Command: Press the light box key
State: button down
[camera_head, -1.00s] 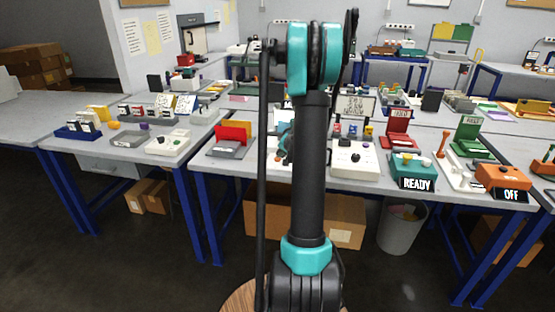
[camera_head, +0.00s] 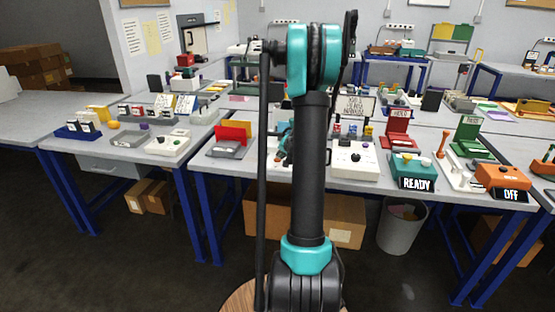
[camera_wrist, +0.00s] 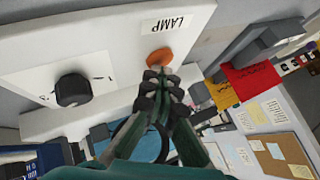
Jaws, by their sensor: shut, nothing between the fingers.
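A white box (camera_wrist: 100,45) fills the upper left of the wrist view. It carries a LAMP label (camera_wrist: 170,24), a round orange key (camera_wrist: 159,55) and a black knob (camera_wrist: 73,90). In the head view my gripper is mostly hidden behind my arm.
A teal box with a READY display (camera_head: 415,183) and an orange box with an OFF display (camera_head: 510,195) are to the right. A bin (camera_head: 402,232) stands below the bench.

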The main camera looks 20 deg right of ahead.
jog(key=shift+f, duration=0.2)
dwell(0.5)
jog(key=shift+f, duration=0.25)
jog(key=shift+r, duration=0.35)
dwell(0.4)
jog(key=shift+r, duration=3.05)
